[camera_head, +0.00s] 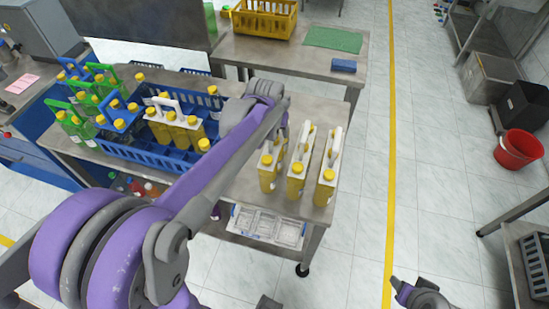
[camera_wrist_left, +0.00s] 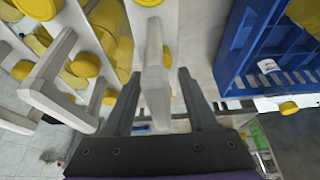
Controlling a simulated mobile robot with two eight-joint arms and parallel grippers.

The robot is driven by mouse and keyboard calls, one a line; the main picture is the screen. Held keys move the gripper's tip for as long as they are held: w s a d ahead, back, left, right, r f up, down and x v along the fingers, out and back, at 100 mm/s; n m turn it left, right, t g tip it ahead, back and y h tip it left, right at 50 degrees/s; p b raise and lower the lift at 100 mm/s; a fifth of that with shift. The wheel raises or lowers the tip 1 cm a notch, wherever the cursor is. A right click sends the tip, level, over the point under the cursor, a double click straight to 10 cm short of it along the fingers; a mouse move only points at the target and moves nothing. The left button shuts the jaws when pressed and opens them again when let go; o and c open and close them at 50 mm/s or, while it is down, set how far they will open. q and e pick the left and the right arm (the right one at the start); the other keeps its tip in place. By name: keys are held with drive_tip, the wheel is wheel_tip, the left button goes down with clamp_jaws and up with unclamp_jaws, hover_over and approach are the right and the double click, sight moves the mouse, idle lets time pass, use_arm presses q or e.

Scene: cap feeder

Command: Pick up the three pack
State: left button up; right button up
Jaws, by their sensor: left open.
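Three packs of yellow bottles with white handles stand in a row at the right end of the table: a left pack (camera_head: 268,178), a middle pack (camera_head: 296,184) and a right pack (camera_head: 326,186). In the left wrist view, my left gripper (camera_wrist_left: 158,92) is open, with one finger on each side of a white handle (camera_wrist_left: 154,70). In the head view my left forearm hides this gripper and part of the left pack. Part of my right arm's end (camera_head: 410,290) shows at the bottom right; its jaw state is unclear.
A blue crate (camera_head: 165,158) beside the packs holds another yellow pack (camera_head: 178,128) and other bottles. It also shows in the left wrist view (camera_wrist_left: 238,62). Green-handled packs (camera_head: 78,128) stand at the left. A red bucket (camera_head: 518,150) sits on the floor.

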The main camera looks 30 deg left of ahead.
use_arm(q)
clamp_jaws()
drive_tip(key=shift+r, duration=0.1)
idle(1.2)
